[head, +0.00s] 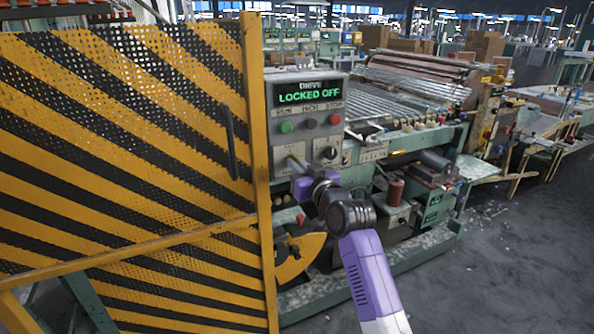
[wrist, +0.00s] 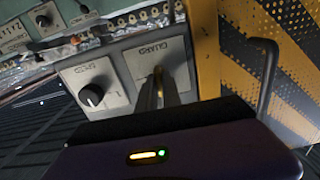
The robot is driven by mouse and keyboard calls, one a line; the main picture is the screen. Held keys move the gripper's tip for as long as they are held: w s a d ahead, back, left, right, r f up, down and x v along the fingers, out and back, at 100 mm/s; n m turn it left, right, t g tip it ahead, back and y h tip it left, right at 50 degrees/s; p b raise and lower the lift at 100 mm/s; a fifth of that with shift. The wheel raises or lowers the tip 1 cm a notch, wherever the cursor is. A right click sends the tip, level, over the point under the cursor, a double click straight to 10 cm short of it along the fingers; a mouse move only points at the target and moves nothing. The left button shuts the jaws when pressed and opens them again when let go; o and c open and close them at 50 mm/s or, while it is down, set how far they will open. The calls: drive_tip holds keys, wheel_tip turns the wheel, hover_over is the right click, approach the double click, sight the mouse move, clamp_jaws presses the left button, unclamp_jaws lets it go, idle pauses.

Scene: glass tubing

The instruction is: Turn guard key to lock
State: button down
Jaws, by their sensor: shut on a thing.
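The control panel (head: 310,120) stands beside the yellow guard, and its green display (head: 310,92) reads "DRIVE LOCKED OFF". My gripper (head: 294,164) reaches the lower left of the panel. In the wrist view, my gripper (wrist: 160,92) is at the plate marked GUARD (wrist: 152,56), shut on the guard key. The key is mostly hidden behind the fingers, so its exact angle is hard to tell.
A black knob (wrist: 91,95) sits on the plate beside the GUARD plate. Green (head: 286,127) and red (head: 335,119) buttons are above. The striped mesh guard (head: 120,130) with its handle (head: 231,145) stands close on the left. Machine rollers extend right.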

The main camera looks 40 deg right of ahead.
drive_tip(key=shift+f+n, duration=0.15)
drive_tip(key=shift+n, duration=0.15)
drive_tip(key=c, duration=1.5)
unclamp_jaws()
drive_tip(key=shift+s, duration=0.1)
drive_tip(key=v, duration=0.7)
drive_tip(key=shift+s+a+b, duration=0.1)
drive_tip(key=shift+s+b, duration=0.2)
